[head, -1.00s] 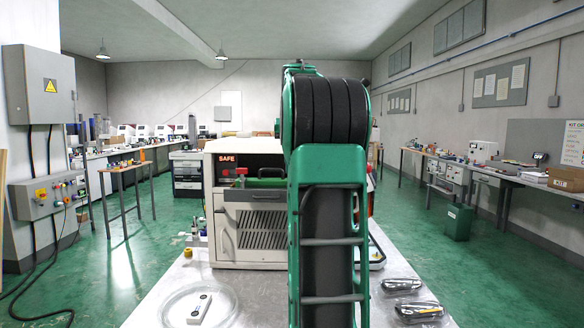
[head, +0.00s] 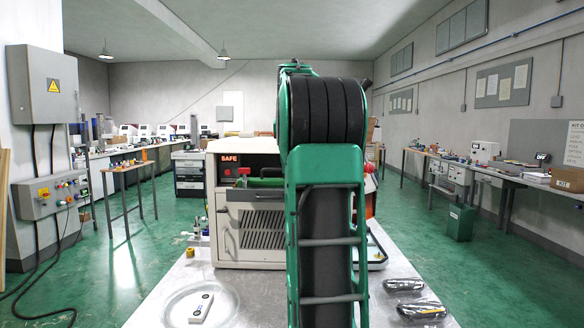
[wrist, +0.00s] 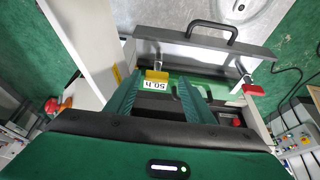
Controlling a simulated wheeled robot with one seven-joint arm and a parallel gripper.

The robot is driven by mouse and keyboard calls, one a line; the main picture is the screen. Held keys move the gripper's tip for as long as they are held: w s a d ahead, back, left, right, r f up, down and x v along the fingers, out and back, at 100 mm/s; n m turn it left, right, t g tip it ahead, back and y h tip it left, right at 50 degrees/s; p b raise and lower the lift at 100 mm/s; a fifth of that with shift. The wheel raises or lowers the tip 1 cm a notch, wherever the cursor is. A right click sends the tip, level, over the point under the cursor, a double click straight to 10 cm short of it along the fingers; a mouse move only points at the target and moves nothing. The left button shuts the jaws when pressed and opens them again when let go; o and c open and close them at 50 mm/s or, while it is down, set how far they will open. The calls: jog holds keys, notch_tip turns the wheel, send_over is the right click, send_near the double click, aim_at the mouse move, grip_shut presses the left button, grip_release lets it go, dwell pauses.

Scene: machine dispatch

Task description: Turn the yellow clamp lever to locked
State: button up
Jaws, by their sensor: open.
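The yellow clamp lever (wrist: 157,76) appears in the wrist view as a small yellow block beside a white label with dark print. My gripper (wrist: 159,80) is open, its two dark green fingers on either side of the yellow block. I cannot tell whether either finger touches it, or at what angle the lever stands. In the head view, the cream machine (head: 225,245) shows a lit "SAFE" sign, and my own arm hides its right part. The yellow lever cannot be made out on it there.
A red-handled lever (wrist: 254,90) and a red button (wrist: 237,122) lie right of my gripper in the wrist view. A grey panel with a dark bar handle (wrist: 215,30) lies beyond the fingers. A white device (head: 201,308) lies on the bench in front of the machine.

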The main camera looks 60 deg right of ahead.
jog(key=v, duration=1)
jog(key=shift+a+r, duration=0.3)
jog(key=s+a+f+n+y, duration=0.1)
jog(key=s+a+f, duration=0.5)
jog(key=a+f, duration=0.4)
jog(key=s+a+f+n+g+y, duration=0.1)
jog(key=s+a+f+n, duration=0.1)
jog(key=s+a+f, duration=0.5)
jog(key=s+a+f+n+g+y, duration=0.1)
jog(key=s+a+f, duration=0.5)
jog(key=a+f, duration=0.8)
notch_tip(320, 180, down, 10)
jog(key=shift+s+a+r+n+y, duration=0.15)
jog(key=shift+s+a+n+y, duration=0.05)
jog(key=shift+a+n+y, duration=0.2)
jog(key=shift+w+g, duration=0.3)
jog(key=shift+w, duration=0.35)
